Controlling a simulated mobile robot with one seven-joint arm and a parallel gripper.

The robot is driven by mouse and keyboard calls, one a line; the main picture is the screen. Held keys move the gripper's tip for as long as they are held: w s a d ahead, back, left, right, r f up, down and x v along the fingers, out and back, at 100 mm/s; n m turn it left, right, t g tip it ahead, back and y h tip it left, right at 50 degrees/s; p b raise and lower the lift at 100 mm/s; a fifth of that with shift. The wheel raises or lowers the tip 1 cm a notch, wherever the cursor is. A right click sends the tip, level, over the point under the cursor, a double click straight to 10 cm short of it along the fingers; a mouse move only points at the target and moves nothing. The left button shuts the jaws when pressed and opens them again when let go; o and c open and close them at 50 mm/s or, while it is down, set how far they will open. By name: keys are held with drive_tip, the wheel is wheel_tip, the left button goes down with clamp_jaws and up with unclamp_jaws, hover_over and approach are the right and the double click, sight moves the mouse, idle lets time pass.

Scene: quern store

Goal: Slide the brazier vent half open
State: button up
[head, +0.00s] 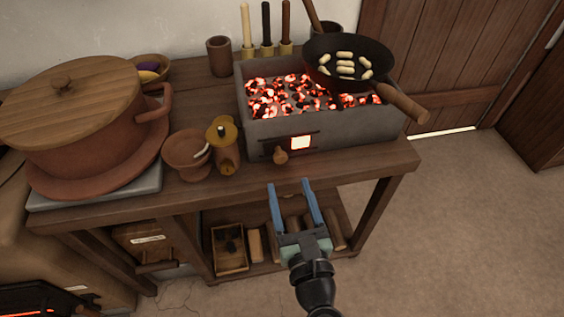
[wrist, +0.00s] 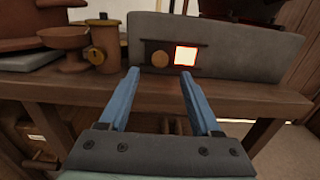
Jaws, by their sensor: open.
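The grey box-shaped brazier (head: 350,130) stands on the wooden table, full of glowing coals (head: 280,98). The vent slide on its front has a round wooden knob (head: 280,156). Right of the knob is a bright, glowing vent opening (head: 302,143). In the wrist view, the knob (wrist: 160,62) is at the left part of a dark track, and the opening (wrist: 186,55) glows beside it. My gripper (head: 292,183) is open and empty, in front of the table edge and below the vent. In the wrist view its blue fingers (wrist: 158,88) point toward the brazier front, apart from the knob.
A black pan (head: 349,60) with pale pieces rests over the coals, its handle (head: 404,102) jutting right. A large lidded pot (head: 80,125) is farther left. Open floor lies right.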

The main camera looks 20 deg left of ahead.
sight(282, 160)
drive_tip(key=b+x, duration=0.1)
drive_tip(key=x, duration=0.6)
drive_tip(key=shift+w+a, duration=0.15)
drive_tip(key=shift+w, duration=0.1)
drive_tip(key=shift+c, duration=0.3)
clamp_jaws()
idle(0.9)
